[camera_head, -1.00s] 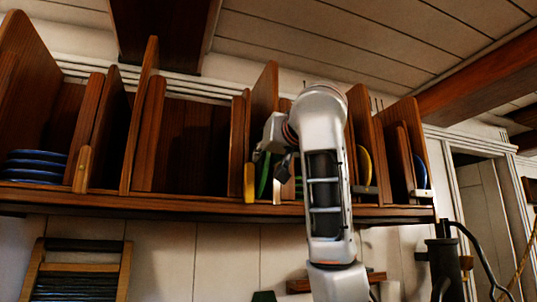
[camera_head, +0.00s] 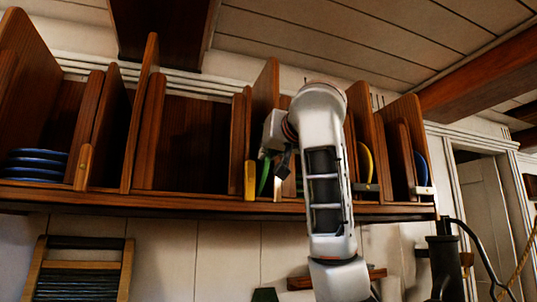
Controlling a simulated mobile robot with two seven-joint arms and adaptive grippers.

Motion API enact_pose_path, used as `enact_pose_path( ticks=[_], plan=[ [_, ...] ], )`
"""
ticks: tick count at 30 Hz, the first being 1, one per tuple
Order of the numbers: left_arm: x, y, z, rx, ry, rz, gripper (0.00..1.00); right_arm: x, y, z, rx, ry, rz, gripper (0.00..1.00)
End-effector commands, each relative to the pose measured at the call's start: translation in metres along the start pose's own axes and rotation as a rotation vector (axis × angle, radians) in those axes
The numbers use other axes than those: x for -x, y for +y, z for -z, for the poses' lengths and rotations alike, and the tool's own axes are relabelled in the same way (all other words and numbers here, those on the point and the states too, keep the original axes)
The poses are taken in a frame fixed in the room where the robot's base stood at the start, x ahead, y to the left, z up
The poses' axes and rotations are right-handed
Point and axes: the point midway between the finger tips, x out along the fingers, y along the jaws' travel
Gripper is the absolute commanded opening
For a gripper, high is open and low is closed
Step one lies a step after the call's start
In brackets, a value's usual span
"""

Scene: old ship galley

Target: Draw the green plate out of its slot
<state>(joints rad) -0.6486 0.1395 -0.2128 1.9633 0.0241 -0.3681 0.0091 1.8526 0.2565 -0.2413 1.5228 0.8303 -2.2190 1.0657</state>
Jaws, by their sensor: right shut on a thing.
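The green plate (camera_head: 263,177) stands on edge in a slot of the wooden wall rack (camera_head: 200,198), just left of my right arm. My right gripper (camera_head: 276,160) is at the plate's right side and is shut on it; my own arm and wrist hide much of the fingers. The plate is still between the slot's wooden dividers. My left gripper is not in view.
A yellow plate (camera_head: 365,164) and a blue plate (camera_head: 420,168) stand in slots to the right. A stack of blue plates (camera_head: 36,166) lies at the far left. Wooden dividers stand close around the gripper. A washboard-like frame (camera_head: 82,270) hangs below.

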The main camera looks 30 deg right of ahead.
Motion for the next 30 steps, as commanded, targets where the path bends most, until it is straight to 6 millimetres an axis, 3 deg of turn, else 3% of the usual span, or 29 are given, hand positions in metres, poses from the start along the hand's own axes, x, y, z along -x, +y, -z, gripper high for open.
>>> enact_pose_path(
  ticks=[18, 30],
  plan=[
    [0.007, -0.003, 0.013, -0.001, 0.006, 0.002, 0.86, 0.001, -0.002, 0.019, -0.002, 0.003, 0.000, 0.00],
    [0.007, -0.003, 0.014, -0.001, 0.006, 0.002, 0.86, 0.001, -0.002, 0.019, -0.002, 0.002, 0.001, 0.00]
  ],
)
